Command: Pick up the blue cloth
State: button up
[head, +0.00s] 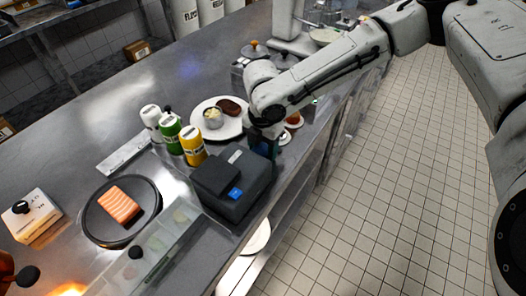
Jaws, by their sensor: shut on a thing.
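My gripper (266,138) points down at the counter's right edge, just behind the black printer-like box (225,182). It is shut on a small dark blue-green thing, which looks like the blue cloth (262,149). Only a little of the cloth shows, because the gripper and the box hide the rest. I cannot tell whether the cloth touches the counter.
A white plate (232,129) with food lies left of my gripper. White, green and yellow bottles (192,145) stand near the box. A dark plate (96,222) with salmon lies at front left. The tiled floor (370,215) at right is clear.

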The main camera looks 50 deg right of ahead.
jog(key=shift+f, duration=0.1)
jog(key=shift+c, duration=0.7)
